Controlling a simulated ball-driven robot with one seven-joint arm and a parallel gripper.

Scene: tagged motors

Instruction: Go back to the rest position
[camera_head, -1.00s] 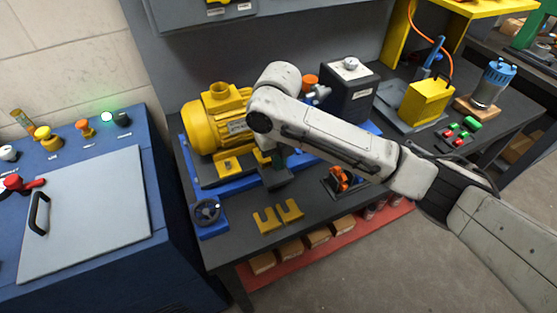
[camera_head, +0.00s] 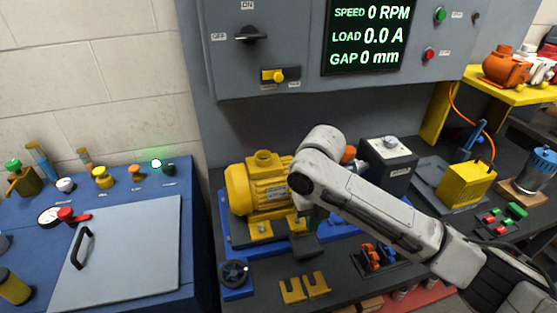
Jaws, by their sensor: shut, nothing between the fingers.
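My arm reaches in from the lower right across the workbench. My gripper (camera_head: 307,246) points down at the right front of the yellow motor (camera_head: 262,186), over the blue base (camera_head: 236,236). It is small and dark in this view, with its fingers shut and nothing seen held in them. I cannot tell whether it touches the motor's mount. The motor sits on the blue base, partly hidden on its right by my arm.
A yellow slotted bracket (camera_head: 304,288) and a handwheel (camera_head: 234,273) lie at the bench front. A dark box (camera_head: 389,160) stands behind my arm. A control panel (camera_head: 345,45) reads 0 RPM above. A blue cabinet (camera_head: 122,245) stands left. A yellow box (camera_head: 466,185) stands right.

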